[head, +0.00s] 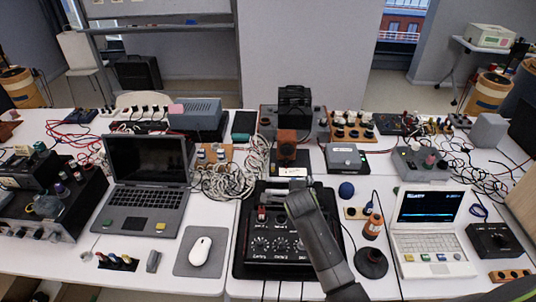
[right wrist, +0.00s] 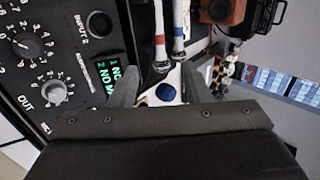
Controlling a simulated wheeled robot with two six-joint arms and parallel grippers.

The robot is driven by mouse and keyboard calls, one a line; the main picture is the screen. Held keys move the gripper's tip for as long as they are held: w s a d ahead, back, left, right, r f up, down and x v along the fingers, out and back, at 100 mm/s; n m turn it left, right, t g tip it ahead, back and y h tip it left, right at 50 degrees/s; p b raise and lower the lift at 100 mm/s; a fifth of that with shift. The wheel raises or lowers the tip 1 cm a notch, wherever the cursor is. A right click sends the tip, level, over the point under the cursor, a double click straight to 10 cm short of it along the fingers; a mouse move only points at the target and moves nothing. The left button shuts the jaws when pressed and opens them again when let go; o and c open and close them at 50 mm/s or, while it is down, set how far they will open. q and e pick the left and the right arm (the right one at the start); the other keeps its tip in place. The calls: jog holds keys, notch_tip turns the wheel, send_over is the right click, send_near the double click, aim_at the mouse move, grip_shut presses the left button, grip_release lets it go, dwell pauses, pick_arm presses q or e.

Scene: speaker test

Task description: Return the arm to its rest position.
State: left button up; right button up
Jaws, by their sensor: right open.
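My right arm (head: 322,245) comes in from the bottom of the head view and reaches up over the black knob box (head: 262,238). Its jaws cannot be made out in the head view. In the right wrist view my right gripper (right wrist: 165,82) is open, with one finger on each side of the picture's middle. I see nothing clearly gripped. The knob box also fills the left of the wrist view (right wrist: 60,55). My left gripper is not in view.
A dark laptop (head: 145,180) and a white mouse (head: 200,251) on a grey pad lie left of the knob box. Cables and instruments crowd the back.

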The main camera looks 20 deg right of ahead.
jog(key=s+d+f+n+g, duration=0.1)
jog(key=s+d+f+n, duration=0.1)
jog(key=s+n, duration=0.45)
jog(key=s+d+f+n+g, duration=0.1)
jog(key=s+d+n, duration=0.15)
jog(key=s, duration=0.75)
jog(key=s+r+n+g+y, duration=0.1)
jog(key=s+r+n+g, duration=0.25)
jog(key=s+n, duration=1.25)
jog(key=s+d+f+m+b, duration=0.1)
jog(key=s+f+m+b, duration=0.1)
jog(key=f, duration=1.2)
jog(key=s+f+m+b, duration=0.2)
jog(key=f+b, duration=0.1)
jog(key=f, duration=1.2)
pick_arm(q)
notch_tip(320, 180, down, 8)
jog(key=b, duration=0.3)
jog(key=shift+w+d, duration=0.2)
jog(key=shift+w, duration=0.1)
pick_arm(e)
jog(key=s+f+g, duration=0.1)
jog(key=s+f, duration=0.6)
jog(key=f, duration=0.2)
jog(key=s+a+f+g+y, duration=0.1)
jog(key=s+f, duration=0.7)
jog(key=f, duration=0.2)
jog(key=shift+a+f, duration=0.2)
jog(key=shift+f, duration=0.05)
